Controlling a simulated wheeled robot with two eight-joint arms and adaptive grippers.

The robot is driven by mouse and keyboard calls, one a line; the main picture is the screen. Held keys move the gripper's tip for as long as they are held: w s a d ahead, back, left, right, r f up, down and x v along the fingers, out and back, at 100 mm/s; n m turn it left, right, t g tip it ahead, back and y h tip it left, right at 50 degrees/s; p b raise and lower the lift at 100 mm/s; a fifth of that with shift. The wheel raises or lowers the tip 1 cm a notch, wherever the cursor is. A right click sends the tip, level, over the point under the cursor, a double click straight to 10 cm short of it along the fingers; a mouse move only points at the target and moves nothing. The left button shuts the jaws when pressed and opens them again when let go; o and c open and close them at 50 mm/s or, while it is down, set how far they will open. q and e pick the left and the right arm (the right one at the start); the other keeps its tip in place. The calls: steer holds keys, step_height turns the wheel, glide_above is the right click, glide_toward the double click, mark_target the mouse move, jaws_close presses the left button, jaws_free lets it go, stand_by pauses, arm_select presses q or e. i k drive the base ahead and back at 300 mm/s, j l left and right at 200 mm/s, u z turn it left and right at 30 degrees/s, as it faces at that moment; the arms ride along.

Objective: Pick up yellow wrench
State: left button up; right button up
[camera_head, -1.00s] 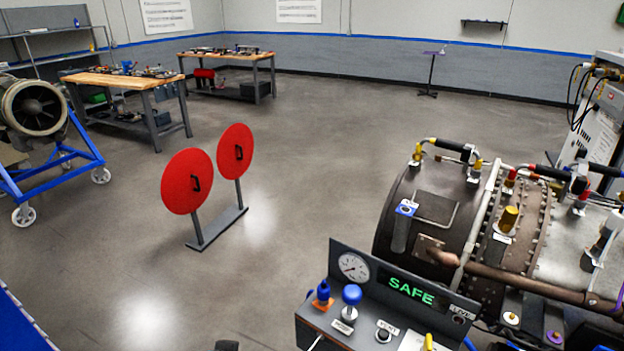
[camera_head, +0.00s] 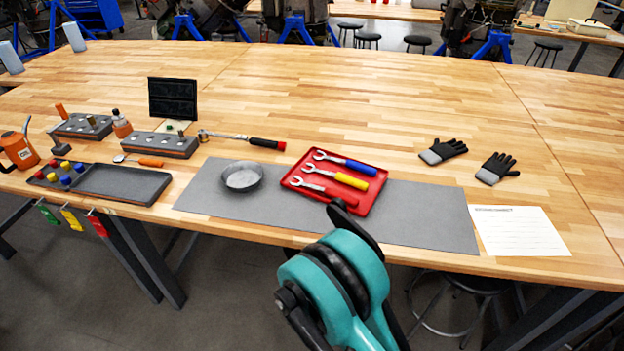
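The yellow wrench (camera_head: 350,180) lies in a red tray (camera_head: 377,201) in the middle of the bench. Its silver open jaw points left and its yellow handle points right. A blue-handled wrench (camera_head: 359,166) lies behind it and a red-handled wrench (camera_head: 312,186) in front of it, roughly parallel. A teal and black link of my arm rises in the foreground, and its top overlaps the tray's near edge in the picture. No gripper fingers can be made out, and nothing visible touches the yellow wrench.
The tray sits on a grey mat (camera_head: 430,220) with a round metal dish (camera_head: 241,178) to its left. A ratchet (camera_head: 265,143), a parts tray (camera_head: 122,184) and an oil can (camera_head: 18,149) lie further left. Gloves (camera_head: 496,167) and a paper sheet (camera_head: 520,231) are right. The bench's (camera_head: 420,95) rear is clear.

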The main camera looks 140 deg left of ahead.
mark_target(356, 183)
steer(key=u, duration=4.5)
